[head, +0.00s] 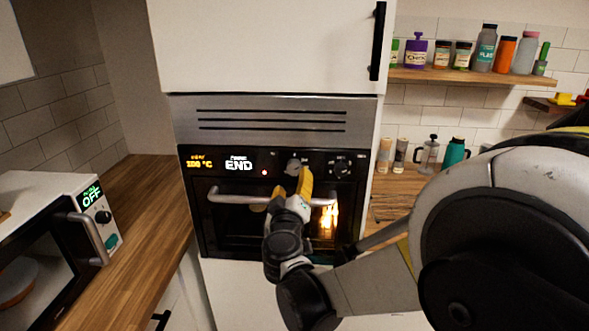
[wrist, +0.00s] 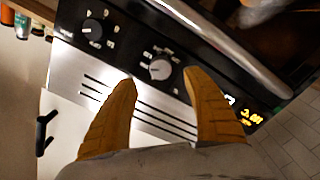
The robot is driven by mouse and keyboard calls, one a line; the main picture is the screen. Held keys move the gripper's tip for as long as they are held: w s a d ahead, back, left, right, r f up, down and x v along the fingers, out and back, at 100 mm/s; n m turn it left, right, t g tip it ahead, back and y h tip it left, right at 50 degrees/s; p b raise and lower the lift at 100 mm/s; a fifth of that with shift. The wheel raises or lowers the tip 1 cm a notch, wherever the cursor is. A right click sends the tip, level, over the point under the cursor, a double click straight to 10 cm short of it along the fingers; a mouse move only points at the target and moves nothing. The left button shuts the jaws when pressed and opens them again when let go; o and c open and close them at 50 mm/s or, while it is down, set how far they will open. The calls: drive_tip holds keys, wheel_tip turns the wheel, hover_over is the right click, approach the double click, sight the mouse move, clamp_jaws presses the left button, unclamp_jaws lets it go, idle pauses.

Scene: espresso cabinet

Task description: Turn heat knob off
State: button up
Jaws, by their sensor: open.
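The black oven panel has a pale silver knob (head: 293,165) and, to its right, a darker knob (head: 340,167). In the wrist view the pale knob (wrist: 160,69) lies between my fingertips and the dark knob (wrist: 92,28) is off to the upper left. The labels are too small to tell which is the heat knob. The heat display (head: 199,163) seems to read 200 °C, and the timer display (head: 238,164) reads END. My gripper (wrist: 161,77) is open and empty, its yellow fingers on either side of the pale knob's line; contact cannot be told.
A silver oven handle (head: 240,197) crosses below the panel, close to my gripper. An orange glow (head: 328,221) shows behind the oven glass. A microwave (head: 65,240) showing OFF stands on the left wooden counter. A white cupboard (head: 265,45) is above the oven; bottles stand on the right shelf.

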sight(294, 171)
drive_tip(key=w+b, duration=0.1)
drive_tip(key=w, duration=0.6)
drive_tip(key=shift+w+d, duration=0.1)
drive_tip(key=shift+w, duration=0.2)
drive_tip(key=c, duration=1.2)
